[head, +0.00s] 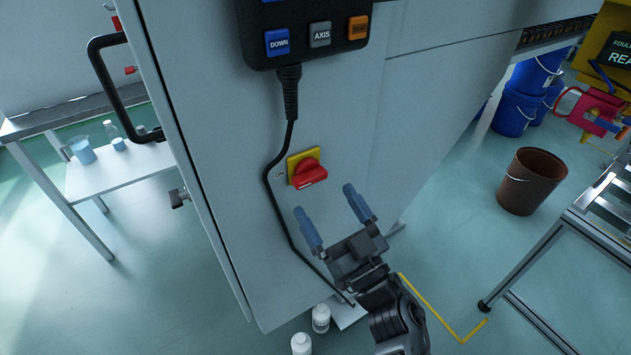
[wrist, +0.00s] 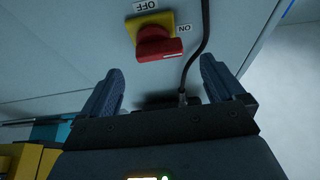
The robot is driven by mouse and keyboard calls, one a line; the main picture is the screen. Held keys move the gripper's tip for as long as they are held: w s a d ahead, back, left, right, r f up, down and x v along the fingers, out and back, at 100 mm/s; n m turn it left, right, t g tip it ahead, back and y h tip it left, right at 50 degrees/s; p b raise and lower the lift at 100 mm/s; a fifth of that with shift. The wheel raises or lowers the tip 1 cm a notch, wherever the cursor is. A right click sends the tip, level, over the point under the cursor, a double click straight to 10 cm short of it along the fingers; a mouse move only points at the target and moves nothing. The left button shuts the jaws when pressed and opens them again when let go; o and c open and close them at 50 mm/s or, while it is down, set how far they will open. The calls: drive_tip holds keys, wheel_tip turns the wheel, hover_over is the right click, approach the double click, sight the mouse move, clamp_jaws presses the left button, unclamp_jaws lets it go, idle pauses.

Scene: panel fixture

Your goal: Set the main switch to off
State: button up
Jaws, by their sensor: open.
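The main switch (head: 309,173) is a red knob on a yellow square plate on the grey cabinet front. In the wrist view the red knob (wrist: 158,45) shows upside down, with an OFF label (wrist: 146,5) above the plate and an ON label (wrist: 184,28) at its right. The knob's grip lies across the picture, its white mark at the right end near ON. My gripper (head: 323,199) is open and empty, just below and right of the knob in the head view. In the wrist view its blue fingers (wrist: 160,66) stand either side, apart from the knob.
A pendant (head: 310,35) with DOWN and AXIS buttons hangs above the switch. Its black cable (head: 272,200) runs down just left of the switch. A black door handle (head: 100,75) is at the left. White bottles (head: 320,318) stand below. A brown bucket (head: 531,181) stands right.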

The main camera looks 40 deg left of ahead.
sight(314, 182)
drive_tip(key=shift+x, duration=2.75)
drive_tip(key=shift+c, duration=0.3)
drive_tip(key=c, duration=1)
drive_tip(key=shift+w, duration=0.1)
